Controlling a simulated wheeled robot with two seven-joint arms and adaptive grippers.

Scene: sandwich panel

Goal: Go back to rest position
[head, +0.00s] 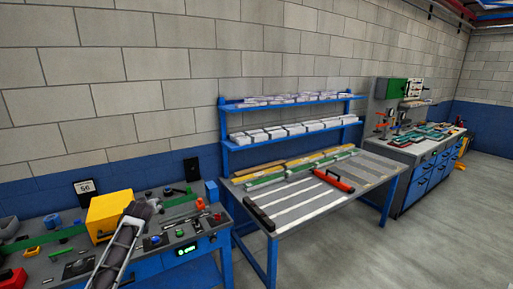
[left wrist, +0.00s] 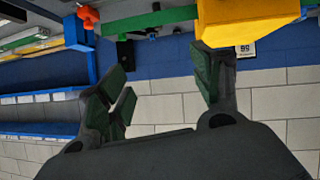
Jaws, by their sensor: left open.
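My left gripper (left wrist: 163,72) is open in the left wrist view, with dark fingers and green pads spread apart and nothing between them. The right-hand fingertip overlaps the lower edge of a yellow box (left wrist: 245,20) in that view; I cannot tell whether they touch. In the head view the yellow box (head: 108,214) sits on the left workbench (head: 205,270), beside my left arm. That arm comes in from the bottom left, and its dark end (head: 143,210) is beside the box; the fingers are not clear there. My right gripper is not in view.
A blue-framed table (head: 290,222) carries pale strips, a red tool (head: 332,180) and a black bar (head: 259,215). Shelves (head: 290,133) of white packs stand behind it. A blue cabinet bench (head: 425,170) is at the right. The floor (head: 430,245) at front right is clear.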

